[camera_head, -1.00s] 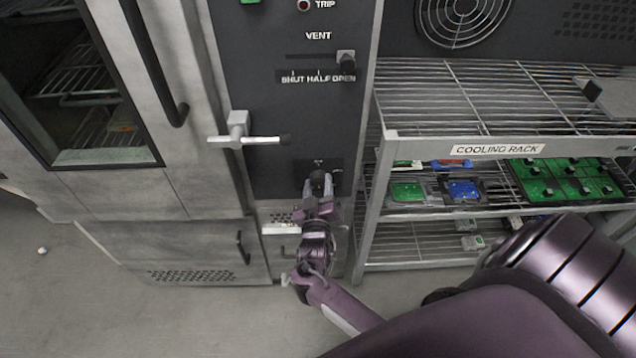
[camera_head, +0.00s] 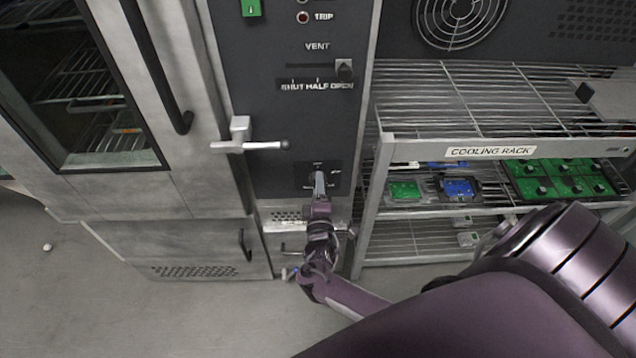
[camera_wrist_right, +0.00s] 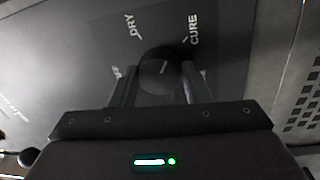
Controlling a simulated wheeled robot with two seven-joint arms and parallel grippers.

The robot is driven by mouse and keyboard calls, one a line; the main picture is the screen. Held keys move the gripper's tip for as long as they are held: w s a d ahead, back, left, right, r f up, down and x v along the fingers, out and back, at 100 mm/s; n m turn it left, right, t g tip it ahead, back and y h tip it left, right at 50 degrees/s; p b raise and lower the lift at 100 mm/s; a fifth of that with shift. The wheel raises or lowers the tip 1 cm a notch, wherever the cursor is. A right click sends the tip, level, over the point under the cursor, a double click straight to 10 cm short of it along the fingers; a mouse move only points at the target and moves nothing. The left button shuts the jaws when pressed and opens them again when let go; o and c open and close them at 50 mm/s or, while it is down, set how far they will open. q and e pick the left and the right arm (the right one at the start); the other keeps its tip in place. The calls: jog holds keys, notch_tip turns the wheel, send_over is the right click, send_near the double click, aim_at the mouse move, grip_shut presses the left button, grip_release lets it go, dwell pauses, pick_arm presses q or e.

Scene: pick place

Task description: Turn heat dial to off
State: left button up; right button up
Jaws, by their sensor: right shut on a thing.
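The heat dial (camera_wrist_right: 158,66) is a round black knob on the dark control panel. The wrist view shows it between the two fingers of my right gripper (camera_wrist_right: 160,88), which is shut on it. The labels DRY and CURE show around the dial; other marks lower down are partly hidden by the fingers. A short pale pointer line shows on the knob, but which label it points to is hard to tell. In the head view my right gripper (camera_head: 319,182) reaches the panel's low end, largely covering the dial (camera_head: 318,170). My left gripper is not in view.
A handle (camera_head: 250,146) sticks out left of the panel, above the dial. The vent slider (camera_head: 344,68) is higher up. The cooling rack (camera_head: 490,151) with green and blue boards stands close on the right. Open floor lies below left.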

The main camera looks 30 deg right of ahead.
jog(key=n+y+p, duration=0.1)
jog(key=n+p, duration=0.3)
jog(key=n, duration=0.8)
jog(key=n+y+p, duration=0.1)
jog(key=n+p, duration=0.3)
jog(key=n, duration=0.9)
jog(key=shift+s+r+n+g+p, duration=0.1)
jog(key=shift+s+n+g+p, duration=0.05)
jog(key=shift+n+g+p, duration=0.2)
jog(key=o, duration=1)
jog(key=shift+d, duration=0.1)
jog(key=shift+c, duration=0.2)
jog(key=shift+r, duration=0.1)
jog(key=p+v, duration=0.2)
jog(key=v, duration=0.5)
jog(key=shift+s, duration=0.35)
